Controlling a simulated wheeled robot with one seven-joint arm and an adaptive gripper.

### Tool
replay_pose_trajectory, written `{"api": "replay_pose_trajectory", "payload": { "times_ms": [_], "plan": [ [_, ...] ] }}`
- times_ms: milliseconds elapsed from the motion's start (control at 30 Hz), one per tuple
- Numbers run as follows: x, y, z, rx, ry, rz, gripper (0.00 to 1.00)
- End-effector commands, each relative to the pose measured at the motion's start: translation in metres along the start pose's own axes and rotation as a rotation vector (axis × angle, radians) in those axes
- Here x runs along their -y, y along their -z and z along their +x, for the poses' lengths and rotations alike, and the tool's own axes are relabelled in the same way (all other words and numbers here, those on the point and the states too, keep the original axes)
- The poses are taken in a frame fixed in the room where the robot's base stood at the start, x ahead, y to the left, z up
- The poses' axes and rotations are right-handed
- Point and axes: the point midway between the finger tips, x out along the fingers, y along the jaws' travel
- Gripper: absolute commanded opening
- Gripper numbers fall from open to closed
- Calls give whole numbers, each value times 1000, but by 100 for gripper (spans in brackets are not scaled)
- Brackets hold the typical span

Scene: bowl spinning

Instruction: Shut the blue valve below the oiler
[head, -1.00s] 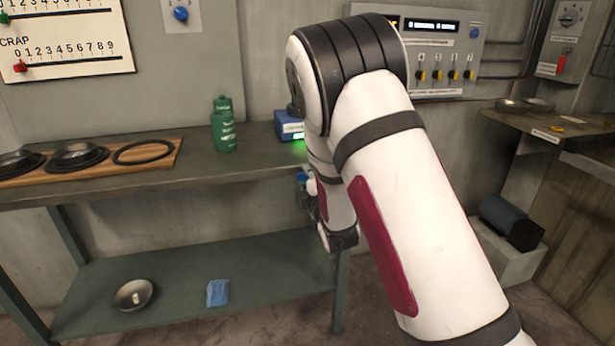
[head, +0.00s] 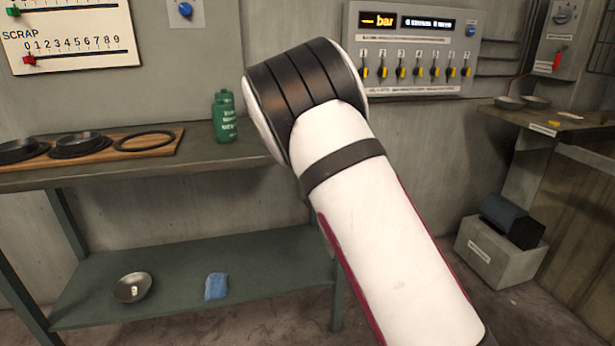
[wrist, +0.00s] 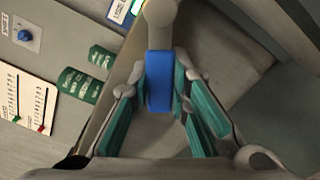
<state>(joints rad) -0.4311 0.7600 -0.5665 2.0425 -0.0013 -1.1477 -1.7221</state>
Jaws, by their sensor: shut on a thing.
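The blue valve handle (wrist: 159,82) stands in the middle of the wrist view, below a grey rounded pipe fitting (wrist: 160,14). My gripper (wrist: 163,88) is shut on the blue handle, with a teal-padded finger on either side. A blue box with a white label (wrist: 120,12) and a green light shows at the top edge of the wrist view; it may be the oiler, but I cannot read the label. In the head view my own arm hides the valve, the box and my gripper.
A green bottle (head: 224,116) stands on the bench (head: 195,160), left of my arm. A wooden board (head: 105,160) with dark rings and bowls lies further left. The lower shelf (head: 180,270) holds a metal bowl (head: 132,287) and a blue cloth (head: 216,286).

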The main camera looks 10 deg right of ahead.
Motion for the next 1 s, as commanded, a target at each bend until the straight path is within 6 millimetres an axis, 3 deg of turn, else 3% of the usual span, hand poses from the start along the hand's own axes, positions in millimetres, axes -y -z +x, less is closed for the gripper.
{"api": "replay_pose_trajectory", "payload": {
  "times_ms": [1000],
  "plan": [
    [44, -20, 0, 0, 0, -905, 0]
  ]
}}
